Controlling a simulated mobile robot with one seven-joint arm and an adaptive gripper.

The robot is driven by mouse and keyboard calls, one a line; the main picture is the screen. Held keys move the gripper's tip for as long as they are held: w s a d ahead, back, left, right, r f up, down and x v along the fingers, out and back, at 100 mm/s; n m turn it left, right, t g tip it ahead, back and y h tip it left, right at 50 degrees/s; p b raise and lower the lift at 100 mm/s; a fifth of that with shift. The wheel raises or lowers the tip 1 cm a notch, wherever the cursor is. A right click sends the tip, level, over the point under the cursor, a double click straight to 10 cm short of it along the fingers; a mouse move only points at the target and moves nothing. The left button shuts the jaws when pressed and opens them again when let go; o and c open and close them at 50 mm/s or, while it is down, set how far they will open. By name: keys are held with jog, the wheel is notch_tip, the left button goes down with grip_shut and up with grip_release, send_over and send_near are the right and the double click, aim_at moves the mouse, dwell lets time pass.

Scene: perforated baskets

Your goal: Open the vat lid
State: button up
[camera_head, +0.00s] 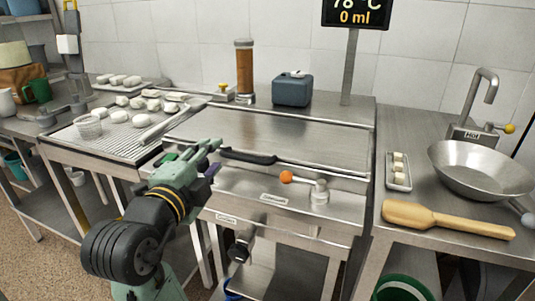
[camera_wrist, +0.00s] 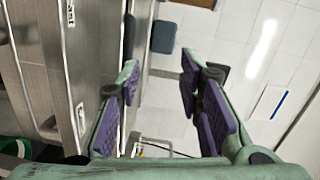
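The steel vat (camera_head: 300,205) stands in the middle of the counter in the head view, with its flat steel lid (camera_head: 290,130) lying closed on top. A long black handle (camera_head: 250,156) runs along the lid's front edge. My gripper (camera_head: 212,158) is at the left end of that handle; contact cannot be told. In the wrist view my gripper (camera_wrist: 160,68) is open, its purple pads apart with nothing between them. A dark bar, apparently the handle (camera_wrist: 129,38), shows beyond the left finger.
A lever with an orange knob (camera_head: 287,177) sticks out at the vat's front. A blue-grey box (camera_head: 292,90) and a brown cylinder (camera_head: 244,70) stand behind the lid. A perforated tray (camera_head: 105,140) with white pieces is left. A pan (camera_head: 480,170) and wooden paddle (camera_head: 450,220) are right.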

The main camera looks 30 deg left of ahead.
aim_at(243, 160)
jog(key=w+f+m, duration=0.1)
jog(key=w, duration=0.2)
jog(key=w+f+m+h+p, duration=0.1)
jog(key=w+f, duration=0.1)
jog(key=w, duration=0.2)
jog(key=w+f+m+g+h+p, duration=0.1)
jog(key=w+f, duration=0.1)
jog(key=w, duration=0.1)
jog(key=shift+w+d+f, duration=0.1)
jog(key=shift+w, duration=0.2)
jog(key=shift+c, duration=0.2)
grip_shut()
dwell(0.4)
